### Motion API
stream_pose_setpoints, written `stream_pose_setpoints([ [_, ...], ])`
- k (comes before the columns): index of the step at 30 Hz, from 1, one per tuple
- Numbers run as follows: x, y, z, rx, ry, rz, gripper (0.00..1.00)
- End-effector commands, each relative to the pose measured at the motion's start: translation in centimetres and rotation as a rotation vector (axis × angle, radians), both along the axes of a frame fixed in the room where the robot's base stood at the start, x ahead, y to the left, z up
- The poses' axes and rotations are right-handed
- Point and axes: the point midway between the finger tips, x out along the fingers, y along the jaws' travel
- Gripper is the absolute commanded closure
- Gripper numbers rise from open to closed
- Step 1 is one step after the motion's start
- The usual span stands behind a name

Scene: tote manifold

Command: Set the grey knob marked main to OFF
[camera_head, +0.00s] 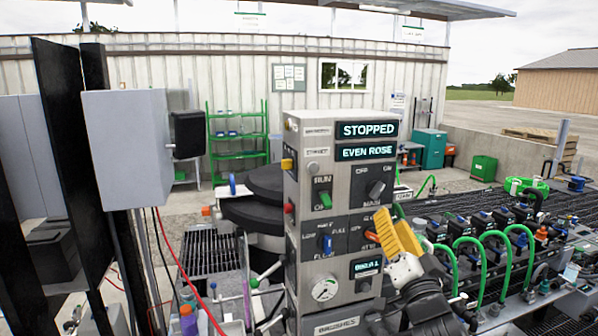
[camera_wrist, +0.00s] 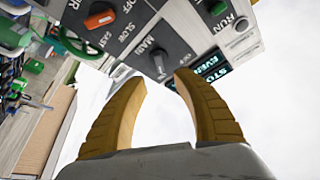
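The grey knob marked MAIN (camera_head: 376,190) is on the front of the grey control panel (camera_head: 312,262), right of the green switch. In the head view its pointer leans to the upper right, toward ON, with OFF at its upper left. In the wrist view the grey knob (camera_wrist: 158,62) shows just beyond my fingertips, beside the word MAIN. My gripper (camera_head: 384,218) has yellow fingers and is below and in front of the knob. In the wrist view my gripper (camera_wrist: 162,78) is open, with a gap between its fingertips and nothing held. Contact with the knob cannot be told.
A green switch (camera_head: 325,200) marked RUN, a blue knob (camera_head: 326,243) and an orange knob (camera_wrist: 100,20) marked SLOW and FAST are nearby. The displays (camera_head: 367,130) read STOPPED and EVEN ROSE. Green hoses (camera_head: 470,250) stand right of my gripper.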

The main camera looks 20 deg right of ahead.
Motion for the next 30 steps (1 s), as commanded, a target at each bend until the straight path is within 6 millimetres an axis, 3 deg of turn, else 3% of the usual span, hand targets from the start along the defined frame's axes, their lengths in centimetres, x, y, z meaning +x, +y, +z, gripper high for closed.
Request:
stream_pose_setpoints([
  [15,8.3,-1.6,2.7,0.001,-0.001,0.001,0.65],
  [21,9.6,-1.9,3.1,0.001,0.000,0.000,0.65],
  [29,9.7,-1.9,3.1,0.001,0.000,0.000,0.65],
  [30,9.7,-1.9,3.1,0.001,0.000,0.000,0.75],
])
